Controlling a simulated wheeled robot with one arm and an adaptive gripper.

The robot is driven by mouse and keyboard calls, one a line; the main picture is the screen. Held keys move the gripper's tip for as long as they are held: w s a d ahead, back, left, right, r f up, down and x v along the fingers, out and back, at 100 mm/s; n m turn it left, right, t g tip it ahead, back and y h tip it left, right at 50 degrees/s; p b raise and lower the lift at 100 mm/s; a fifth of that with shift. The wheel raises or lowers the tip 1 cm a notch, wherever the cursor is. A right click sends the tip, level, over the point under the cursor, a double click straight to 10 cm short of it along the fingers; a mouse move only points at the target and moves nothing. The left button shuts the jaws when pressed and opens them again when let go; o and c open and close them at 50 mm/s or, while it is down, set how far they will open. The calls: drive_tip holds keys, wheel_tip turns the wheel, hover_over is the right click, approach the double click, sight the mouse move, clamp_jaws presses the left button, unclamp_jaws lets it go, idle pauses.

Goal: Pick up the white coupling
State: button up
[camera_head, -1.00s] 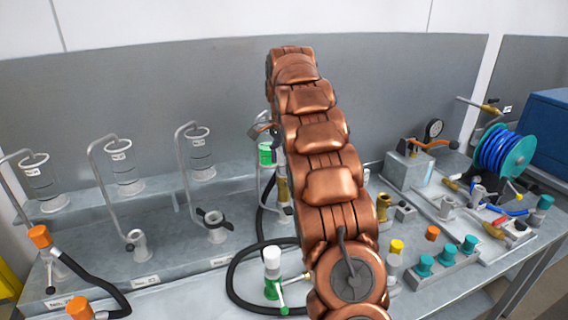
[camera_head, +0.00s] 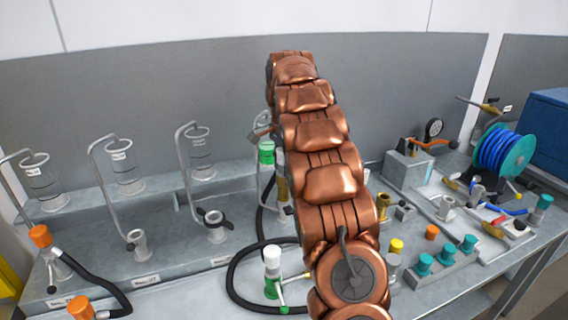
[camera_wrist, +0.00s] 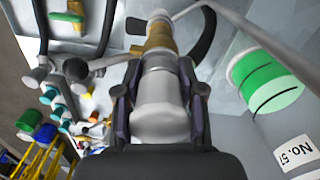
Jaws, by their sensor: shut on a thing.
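The white coupling (camera_wrist: 160,112), greyish white and cylindrical, sits between the fingers of my gripper (camera_wrist: 159,88) in the wrist view. Both fingers press on its sides, and the gripper is shut on it. A brass section (camera_wrist: 160,38) continues from its far end, in line with it. I cannot tell whether the coupling is clear of its support. In the head view my copper-coloured arm hides the coupling and most of the gripper. A brass fitting (camera_head: 283,189) shows just left of the arm there.
A green-banded cylinder (camera_wrist: 266,82) stands close to the right of the gripper in the wrist view. A white-topped green valve (camera_head: 272,258) and a black hose (camera_head: 236,280) lie in front. Glass cylinders (camera_head: 198,160) stand left; teal caps (camera_head: 425,264) and a blue hose reel (camera_head: 497,152) are right.

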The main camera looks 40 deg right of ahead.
clamp_jaws()
drive_tip(key=shift+r, duration=0.1)
drive_tip(key=shift+w+r+b, duration=0.1)
drive_tip(key=shift+r+b, duration=0.35)
drive_tip(key=shift+r, duration=0.7)
wheel_tip(320, 180, up, 4)
drive_tip(key=shift+r+p, duration=0.1)
drive_tip(key=shift+p, duration=1.15)
wheel_tip(320, 180, up, 3)
drive_tip(key=p, duration=0.3)
drive_tip(key=shift+r, duration=0.2)
drive_tip(key=shift+r+p, duration=0.1)
drive_tip(key=shift+p, duration=0.25)
